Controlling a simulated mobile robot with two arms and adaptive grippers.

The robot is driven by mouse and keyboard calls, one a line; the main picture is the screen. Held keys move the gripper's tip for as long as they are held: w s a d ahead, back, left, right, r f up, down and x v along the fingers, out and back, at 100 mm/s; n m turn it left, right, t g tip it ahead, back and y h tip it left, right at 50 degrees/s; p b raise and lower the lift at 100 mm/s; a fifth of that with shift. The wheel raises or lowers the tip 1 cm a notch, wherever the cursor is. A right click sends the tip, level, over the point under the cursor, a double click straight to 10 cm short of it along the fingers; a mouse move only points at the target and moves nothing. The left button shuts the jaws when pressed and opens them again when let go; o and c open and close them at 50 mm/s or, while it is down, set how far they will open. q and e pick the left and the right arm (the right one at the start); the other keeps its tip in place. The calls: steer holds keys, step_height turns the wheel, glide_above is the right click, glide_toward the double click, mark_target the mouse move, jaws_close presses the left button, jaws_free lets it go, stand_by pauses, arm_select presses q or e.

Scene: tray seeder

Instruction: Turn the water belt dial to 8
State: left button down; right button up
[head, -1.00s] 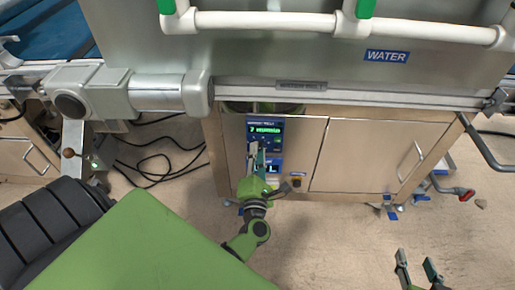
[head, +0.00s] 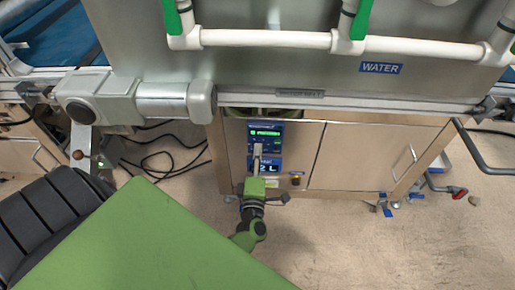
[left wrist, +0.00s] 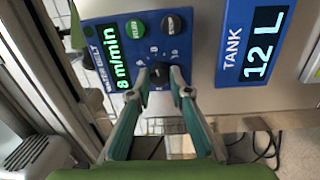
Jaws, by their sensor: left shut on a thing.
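The blue water belt panel (left wrist: 110,25) fills the upper left of the left wrist view, rotated. Its display (left wrist: 118,55) reads 8 m/min. The black dial (left wrist: 160,71) is on this panel, with small marks around it. My left gripper (left wrist: 160,78) is shut on the dial, one fingertip on each side. In the head view the panel (head: 278,130) is on the front of the cabinet, with my left gripper (head: 257,148) reaching up to it from below. The fingers hide the dial there. My right gripper is out of view.
A tank display (left wrist: 258,45) reading 12 L is beside the belt panel. Green and black buttons (left wrist: 173,24) are near the dial. A cabinet door (head: 365,158) is to the right. Black cables (head: 165,160) lie on the floor at left.

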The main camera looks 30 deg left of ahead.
arm_select(q)
steer(key=shift+d, duration=0.1)
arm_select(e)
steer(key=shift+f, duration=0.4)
arm_select(q)
steer(key=c, duration=1.8)
jaws_free()
steer(key=shift+c, duration=0.2)
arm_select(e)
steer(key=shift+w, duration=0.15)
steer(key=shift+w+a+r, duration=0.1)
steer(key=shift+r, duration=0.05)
arm_select(q)
steer(key=v, duration=1.2)
